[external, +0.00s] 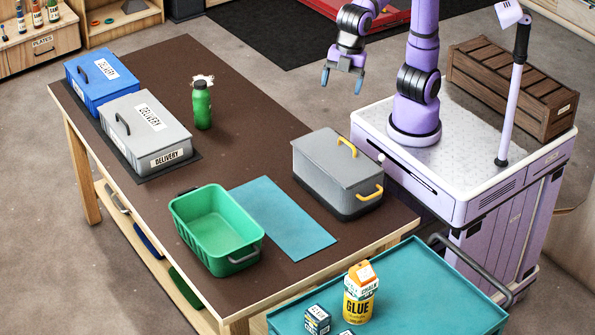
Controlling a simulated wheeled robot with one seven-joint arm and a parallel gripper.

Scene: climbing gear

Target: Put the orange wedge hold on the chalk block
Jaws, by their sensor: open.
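An orange wedge-shaped piece (362,271), which looks like the wedge hold, shows at the top of a small stack on the teal cart at the bottom. Directly below it is a pale block with chalk lettering (368,288), which looks like the chalk block. The orange piece appears to rest on it, though the contact is too small to be sure. Below is a yellow container labelled GLUE (358,308). My gripper (342,80) is open and empty, with its fingers pointing down, high up and far behind the stack.
The teal cart (430,300) also holds small dark-blue boxes (317,319). The brown table (240,135) carries a green bin (215,225), a teal mat (283,216), a grey yellow-handled box (337,168), a green bottle (202,105) and delivery boxes (150,130).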

